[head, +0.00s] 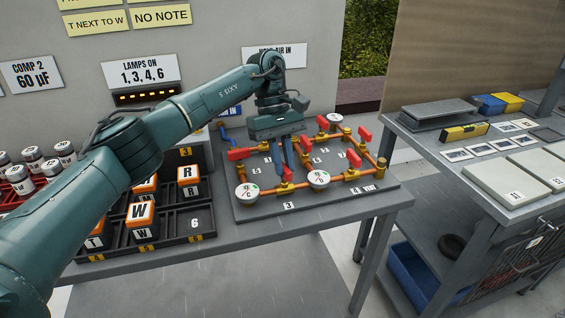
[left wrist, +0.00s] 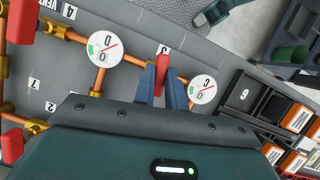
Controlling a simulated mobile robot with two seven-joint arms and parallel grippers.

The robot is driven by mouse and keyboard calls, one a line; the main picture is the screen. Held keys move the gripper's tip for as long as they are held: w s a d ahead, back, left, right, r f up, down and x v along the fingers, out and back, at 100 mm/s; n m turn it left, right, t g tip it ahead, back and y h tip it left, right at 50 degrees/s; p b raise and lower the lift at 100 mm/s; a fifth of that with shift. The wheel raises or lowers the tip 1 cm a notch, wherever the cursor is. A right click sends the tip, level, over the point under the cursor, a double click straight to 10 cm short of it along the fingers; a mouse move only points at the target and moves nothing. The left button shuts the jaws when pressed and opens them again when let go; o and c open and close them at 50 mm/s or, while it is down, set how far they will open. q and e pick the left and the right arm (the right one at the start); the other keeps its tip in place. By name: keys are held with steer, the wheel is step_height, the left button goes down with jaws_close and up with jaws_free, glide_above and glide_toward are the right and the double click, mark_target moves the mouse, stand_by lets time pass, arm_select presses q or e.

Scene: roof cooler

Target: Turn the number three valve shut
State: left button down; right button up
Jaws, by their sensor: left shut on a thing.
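The number three valve has a red handle (head: 287,173) on the front copper pipe, behind the "3" label (head: 289,206) and between gauges C (head: 247,192) and D (head: 318,179). My left gripper (head: 287,166) reaches down over it from behind, its blue fingers on the handle. In the left wrist view, the red handle (left wrist: 161,72) is between the fingertips (left wrist: 162,92), which are shut on it. There the handle seems to lie across the line between the two gauges. My right gripper is not in view.
Other red valve handles stand close by, including one to the left (head: 241,154) and one at the right (head: 354,158). Black trays with lettered blocks (head: 141,213) stand left of the pipe board (head: 350,201). A grey side table (head: 438,146) stands at the right.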

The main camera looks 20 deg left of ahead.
arm_select(q)
steer(key=shift+m, duration=0.6)
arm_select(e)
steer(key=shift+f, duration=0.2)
arm_select(q)
steer(key=c, duration=1.4)
jaws_free()
steer(key=shift+c, duration=0.2)
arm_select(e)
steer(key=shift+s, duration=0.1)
arm_select(q)
steer(key=shift+r, duration=0.15)
